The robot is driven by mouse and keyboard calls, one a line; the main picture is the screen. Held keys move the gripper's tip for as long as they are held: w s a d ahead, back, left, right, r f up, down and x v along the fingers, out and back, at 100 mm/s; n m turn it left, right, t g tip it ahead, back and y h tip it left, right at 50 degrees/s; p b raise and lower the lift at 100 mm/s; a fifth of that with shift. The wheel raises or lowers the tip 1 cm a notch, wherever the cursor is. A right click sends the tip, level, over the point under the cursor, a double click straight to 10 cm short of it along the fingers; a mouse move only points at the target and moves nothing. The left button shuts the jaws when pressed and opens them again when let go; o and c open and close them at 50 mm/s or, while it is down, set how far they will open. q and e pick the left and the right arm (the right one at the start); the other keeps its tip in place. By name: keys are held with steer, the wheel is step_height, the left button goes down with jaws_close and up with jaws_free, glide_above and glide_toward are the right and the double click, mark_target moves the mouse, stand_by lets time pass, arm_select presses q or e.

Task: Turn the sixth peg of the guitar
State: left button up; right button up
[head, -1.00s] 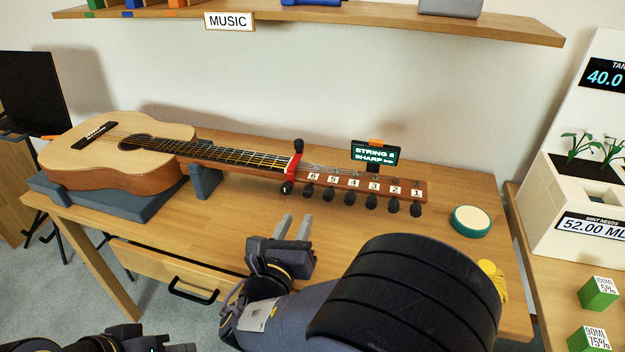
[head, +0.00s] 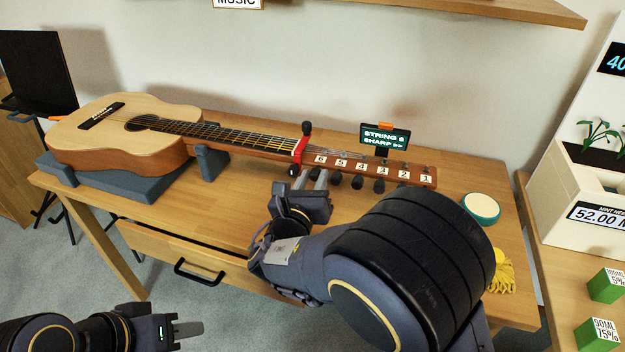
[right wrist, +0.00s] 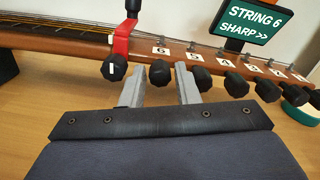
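The guitar (head: 135,150) lies on its stand with the headstock pointing right. Its headstock has pegs by white labels 6 to 1. In the right wrist view the sixth peg (right wrist: 160,73), a black knob below label 6, shows between the fingertips of my right gripper (right wrist: 161,80). The fingers are open, with gaps to the peg; depth is hard to judge. In the head view my right gripper (head: 317,178) is at the headstock's near edge and hides this peg. The tuner display (head: 385,138) reads "STRING 6 SHARP >>". My left gripper (head: 188,330) is low at left, away from the guitar.
A red capo (head: 301,150) with black knobs sits just left of peg 6; one knob (right wrist: 115,67) is close to the left finger. The fifth peg (right wrist: 202,78) is just right of the right finger. A round teal-rimmed pad (head: 481,208) and yellow cloth (head: 502,272) lie right.

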jaws_close()
steer(key=m+b, duration=0.4)
steer(key=shift+f, duration=0.25)
steer(key=shift+r+m+b, duration=0.15)
steer(key=shift+m+b, duration=1.75)
steer(key=shift+b, duration=0.05)
steer(key=shift+o, duration=0.4)
jaws_free()
steer(key=shift+r, duration=0.1)
